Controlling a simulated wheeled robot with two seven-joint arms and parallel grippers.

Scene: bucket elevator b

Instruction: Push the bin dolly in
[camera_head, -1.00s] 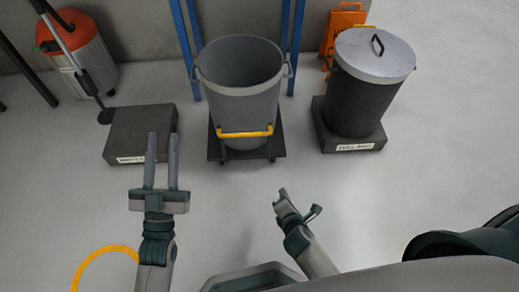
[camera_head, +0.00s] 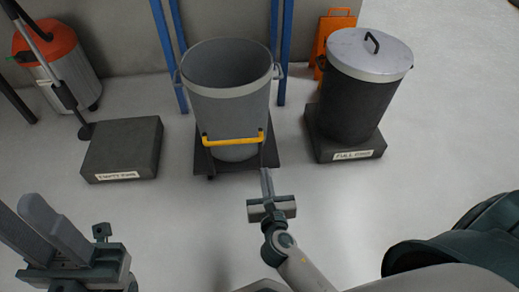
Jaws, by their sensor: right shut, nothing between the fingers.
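The bin dolly is a low black platform (camera_head: 265,158) with a yellow push bar (camera_head: 233,141) on black uprights at its near side. An open, empty grey bin (camera_head: 230,105) with side handles stands upright on it, in front of blue posts. My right gripper (camera_head: 266,172) is shut and empty, pointing at the near right of the dolly, just below the right end of the yellow bar. I cannot tell whether it touches the dolly. My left gripper (camera_head: 25,212) is at the lower left, away from the dolly, its two fingers apart and nothing between them.
A dark plinth labelled for empty bins (camera_head: 125,145) is left of the dolly, bare on top. A lidded dark bin (camera_head: 355,100) stands on the "full bins" plinth (camera_head: 370,146) at right. Blue posts (camera_head: 167,50) flank the bin. An orange-topped vacuum (camera_head: 45,45) stands far left.

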